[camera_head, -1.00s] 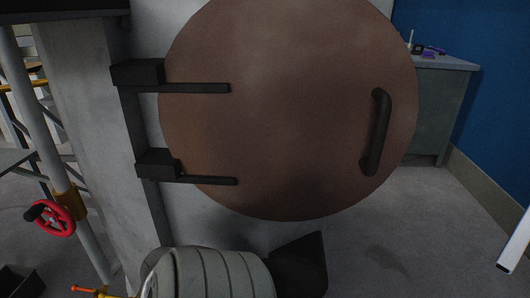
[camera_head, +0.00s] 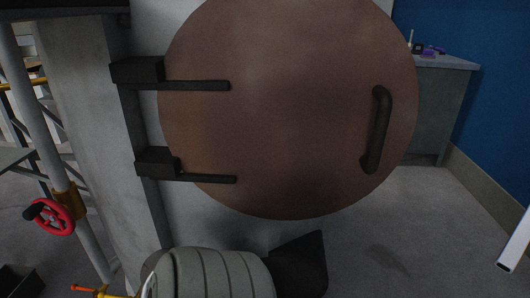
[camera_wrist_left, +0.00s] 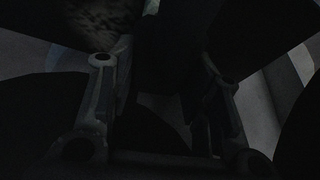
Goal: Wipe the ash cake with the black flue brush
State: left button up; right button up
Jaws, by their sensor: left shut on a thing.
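The left wrist view is very dark. My left gripper (camera_wrist_left: 158,75) shows there with a finger on each side. It is shut on a black thing (camera_wrist_left: 155,115), in keeping with the black flue brush, but its shape is lost in shadow. A mottled grey-brown patch (camera_wrist_left: 105,22) lies beyond the left finger; I cannot tell whether it is the ash cake. In the head view neither brush nor ash cake can be made out. My right gripper is in neither view.
A large round brown door (camera_head: 290,110) with a black handle (camera_head: 376,130) and two black hinge arms fills the middle of the head view. A pole with a red handwheel (camera_head: 52,217) stands left. A bench (camera_head: 440,62) stands at the back right. Floor at right is mostly clear.

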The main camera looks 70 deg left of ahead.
pick_arm(q)
jog(key=shift+d+f, duration=0.1)
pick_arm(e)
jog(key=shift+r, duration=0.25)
pick_arm(q)
jog(key=shift+w+d, duration=0.2)
jog(key=shift+w, duration=0.3)
jog(key=shift+w+d, duration=0.3)
jog(key=shift+w, duration=0.4)
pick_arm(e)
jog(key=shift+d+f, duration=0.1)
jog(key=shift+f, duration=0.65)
pick_arm(q)
jog(key=shift+p, duration=0.3)
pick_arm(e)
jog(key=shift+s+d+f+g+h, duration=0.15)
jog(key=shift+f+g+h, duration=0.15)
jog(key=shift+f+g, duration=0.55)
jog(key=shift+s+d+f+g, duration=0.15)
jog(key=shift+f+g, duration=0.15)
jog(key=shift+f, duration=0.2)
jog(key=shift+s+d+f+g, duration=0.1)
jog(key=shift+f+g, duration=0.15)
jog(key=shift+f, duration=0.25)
